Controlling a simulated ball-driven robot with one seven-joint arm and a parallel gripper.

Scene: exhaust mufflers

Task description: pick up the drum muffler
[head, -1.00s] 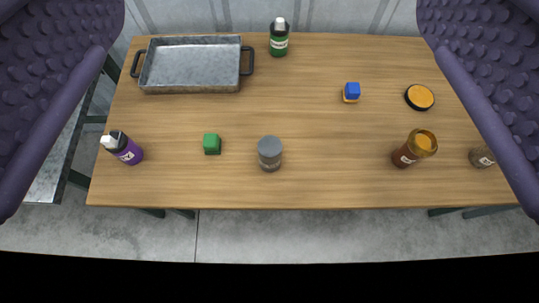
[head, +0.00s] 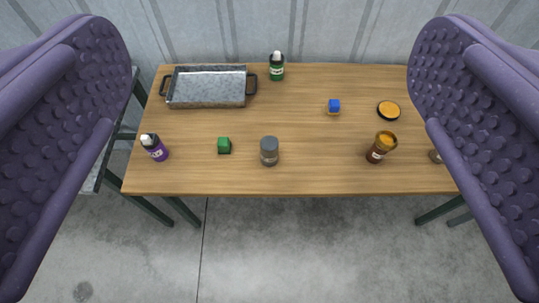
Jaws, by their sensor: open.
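A small upright grey cylinder (head: 269,151) with a darker grey top stands near the front edge of the table, close to the middle of the picture. It is the only drum-shaped grey thing I see, but I cannot tell for sure that it is the drum muffler. My gripper (head: 270,60) shows as two purple studded fingers, far apart at the left and right of the picture. Nothing is between them at close range. The cylinder is well beyond the gripper, roughly centred between the fingers, not touched.
The right finger partly hides a brownish jar (head: 435,156). Floor in front is clear.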

